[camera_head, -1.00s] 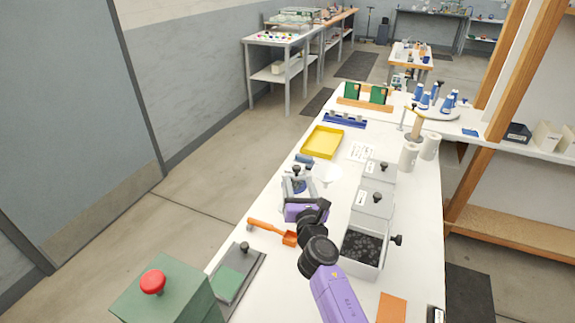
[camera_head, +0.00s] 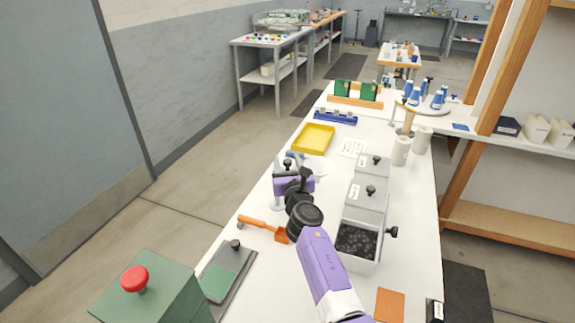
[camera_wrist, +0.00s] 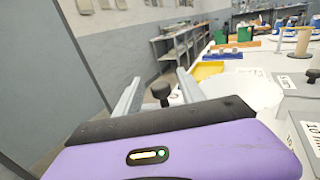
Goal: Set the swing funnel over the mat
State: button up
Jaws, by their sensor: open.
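A pale, wide funnel-like bowl (camera_head: 317,168), which I take for the swing funnel, is at the left side of the white bench. It shows large in the wrist view (camera_wrist: 245,92), to the right of my fingers. My gripper (camera_wrist: 158,82) is open, with its two grey fingers reaching forward. A black knob (camera_wrist: 161,91) stands between the fingers in that view; I cannot tell whether they touch it. In the head view my gripper (camera_head: 286,163) partly hides the knob and funnel area. A green mat-like pad (camera_head: 218,284) lies on a grey plate at the near left.
An orange scoop (camera_head: 264,228) lies near my arm. A yellow tray (camera_head: 314,138) is beyond the funnel. Lidded bins (camera_head: 367,193) and an open bin of dark pieces (camera_head: 357,241) stand right. A green box with a red button (camera_head: 135,279) is at front left.

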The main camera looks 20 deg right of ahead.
grip_shut()
dwell(1.5)
